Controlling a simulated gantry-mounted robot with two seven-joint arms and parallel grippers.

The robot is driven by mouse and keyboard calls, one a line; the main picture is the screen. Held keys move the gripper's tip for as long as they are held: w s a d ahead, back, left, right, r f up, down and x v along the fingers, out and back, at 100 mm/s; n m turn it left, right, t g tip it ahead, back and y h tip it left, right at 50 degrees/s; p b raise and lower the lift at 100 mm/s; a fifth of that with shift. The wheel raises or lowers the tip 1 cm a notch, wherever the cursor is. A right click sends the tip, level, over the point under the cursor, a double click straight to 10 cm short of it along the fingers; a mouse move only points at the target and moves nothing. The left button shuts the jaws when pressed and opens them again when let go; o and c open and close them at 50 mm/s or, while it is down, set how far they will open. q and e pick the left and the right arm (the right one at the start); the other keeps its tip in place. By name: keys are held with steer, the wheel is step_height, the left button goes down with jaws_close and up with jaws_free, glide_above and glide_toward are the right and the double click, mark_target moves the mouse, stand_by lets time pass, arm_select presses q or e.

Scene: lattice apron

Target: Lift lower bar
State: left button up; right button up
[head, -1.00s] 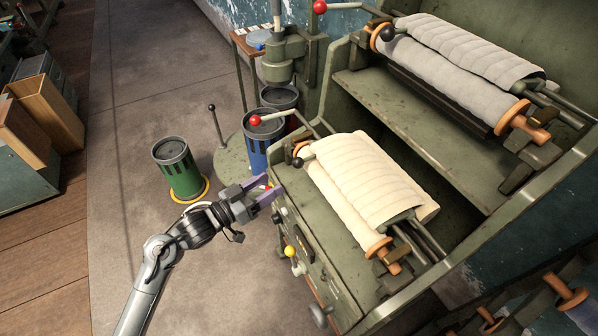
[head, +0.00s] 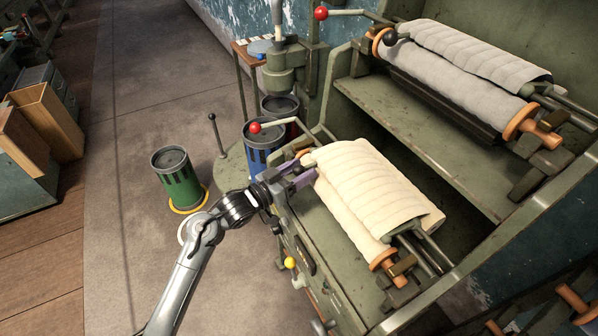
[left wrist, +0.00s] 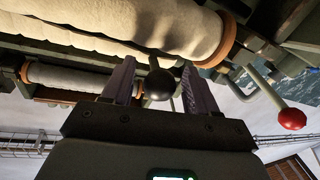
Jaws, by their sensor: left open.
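The lower roll of cream cloth (head: 370,190) lies on the lower shelf of the green machine, its near end on an orange flanged roller (head: 382,260). My left gripper (head: 302,174) is at the roll's left end, open. In the left wrist view, its two purple fingers (left wrist: 157,72) stand on either side of a black ball knob (left wrist: 160,84) on a short dark stem at the bar's end. The fingers are not closed on it. In the head view the gripper hides this knob. My right gripper is not in view.
A red ball lever (head: 255,127) stands just beyond the gripper. An upper grey roll (head: 450,85) has its own black knob (head: 390,39). Green (head: 178,180) and blue (head: 262,150) bins stand left of the machine.

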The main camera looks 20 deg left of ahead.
arm_select(q)
jaws_close()
stand_by(0.4)
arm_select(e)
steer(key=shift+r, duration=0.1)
